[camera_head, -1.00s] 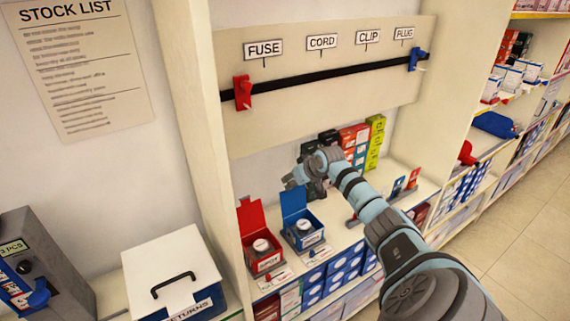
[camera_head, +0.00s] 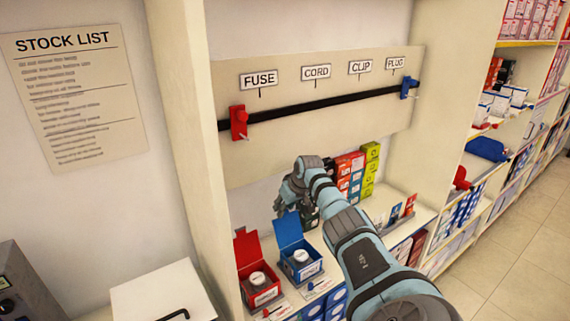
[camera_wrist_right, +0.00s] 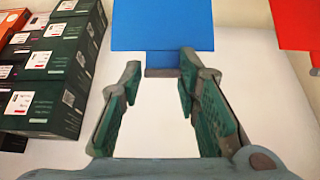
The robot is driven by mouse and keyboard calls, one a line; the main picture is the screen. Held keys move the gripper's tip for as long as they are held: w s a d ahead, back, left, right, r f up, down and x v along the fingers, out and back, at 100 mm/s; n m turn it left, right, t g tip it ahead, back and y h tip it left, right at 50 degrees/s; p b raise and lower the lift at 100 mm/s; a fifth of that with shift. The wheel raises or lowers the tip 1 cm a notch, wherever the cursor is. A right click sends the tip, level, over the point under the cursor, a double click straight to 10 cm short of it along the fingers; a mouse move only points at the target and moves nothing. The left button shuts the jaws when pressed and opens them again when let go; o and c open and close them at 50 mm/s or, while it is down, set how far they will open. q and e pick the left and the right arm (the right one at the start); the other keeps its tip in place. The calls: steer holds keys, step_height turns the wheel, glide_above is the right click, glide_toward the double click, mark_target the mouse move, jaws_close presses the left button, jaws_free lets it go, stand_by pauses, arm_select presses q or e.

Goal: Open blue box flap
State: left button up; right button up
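The blue box (camera_head: 300,265) stands on the shelf with its blue flap (camera_head: 289,229) raised upright at the back. A pale round item shows inside it. My right gripper (camera_head: 283,206) is above and behind the flap in the head view. In the right wrist view the right gripper (camera_wrist_right: 160,75) has its two fingers spread with nothing between them. The blue flap (camera_wrist_right: 162,25) fills the top middle there, just beyond the fingertips; I see no clear contact. My left gripper is in neither view.
A red box (camera_head: 259,286) with its lid up stands left of the blue one. Dark green boxes (camera_wrist_right: 55,75) are stacked beside the gripper, with red and yellow-green boxes (camera_head: 370,165) further right. A black rail (camera_head: 310,103) runs along the back panel.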

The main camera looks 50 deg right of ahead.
steer(key=o, duration=0.6)
steer(key=shift+s+a+f, duration=0.15)
steer(key=shift+a+f, duration=0.1)
steer(key=shift+f, duration=0.1)
steer(key=shift+d+f, duration=0.1)
steer(key=shift+w+r, duration=0.25)
steer(key=shift+w, duration=0.1)
steer(key=shift+s+r, duration=0.15)
steer(key=shift+s, duration=0.05)
steer(key=v, duration=1.1)
steer(key=shift+r, duration=0.3)
